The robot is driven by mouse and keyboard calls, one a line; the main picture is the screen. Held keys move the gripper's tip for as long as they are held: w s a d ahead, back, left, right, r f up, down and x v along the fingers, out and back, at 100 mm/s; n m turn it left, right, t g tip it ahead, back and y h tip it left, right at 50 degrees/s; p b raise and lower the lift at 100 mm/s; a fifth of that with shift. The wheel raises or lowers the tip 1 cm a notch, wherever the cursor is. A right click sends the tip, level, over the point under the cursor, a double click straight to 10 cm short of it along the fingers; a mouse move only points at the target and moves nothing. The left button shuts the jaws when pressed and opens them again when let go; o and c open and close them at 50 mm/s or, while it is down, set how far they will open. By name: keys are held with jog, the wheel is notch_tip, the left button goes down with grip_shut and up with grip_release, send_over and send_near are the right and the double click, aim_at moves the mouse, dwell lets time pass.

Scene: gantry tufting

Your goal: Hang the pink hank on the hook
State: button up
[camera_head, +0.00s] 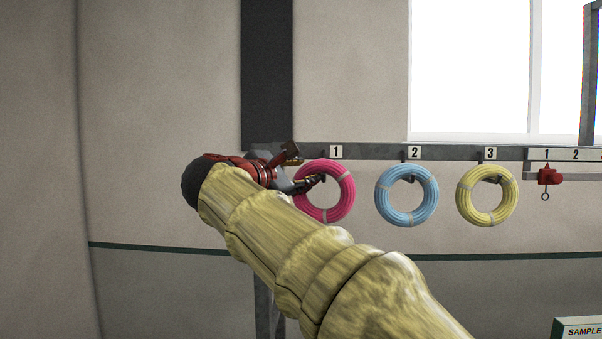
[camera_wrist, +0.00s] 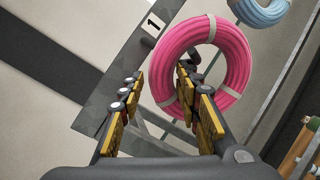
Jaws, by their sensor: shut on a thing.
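The pink hank (camera_head: 346,190) is an upright ring in front of the rail at the label 1, tied with pale bands. My gripper (camera_head: 303,170) comes from the left and is shut on the hank's left side. In the wrist view, the pink hank (camera_wrist: 238,62) passes between the yellow-padded fingers of my gripper (camera_wrist: 158,78), with one finger inside the ring's opening. A dark hook (camera_head: 323,155) sits below label 1, and its end seems to show inside the ring. I cannot tell whether the hank's weight rests on it.
A blue hank (camera_head: 430,197) hangs at label 2 and a yellow hank (camera_head: 511,200) at label 3, both close on the right. The grey rail (camera_head: 380,152) runs behind. A red tool (camera_head: 549,176) hangs farther right. The wall on the left is clear.

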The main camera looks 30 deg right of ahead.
jog(key=shift+w+f, duration=0.2)
jog(key=shift+f, duration=0.5)
jog(key=o, duration=0.7)
jog(key=shift+o, duration=1.1)
jog(key=shift+d, duration=0.2)
jog(key=shift+o, duration=0.6)
jog(key=shift+r, duration=0.15)
jog(key=shift+o, duration=1)
jog(key=shift+s+r, duration=0.1)
jog(key=shift+r, duration=0.15)
jog(key=shift+a, duration=0.15)
jog(key=v, duration=1.1)
jog(key=shift+a, duration=0.4)
jog(key=shift+s, duration=0.15)
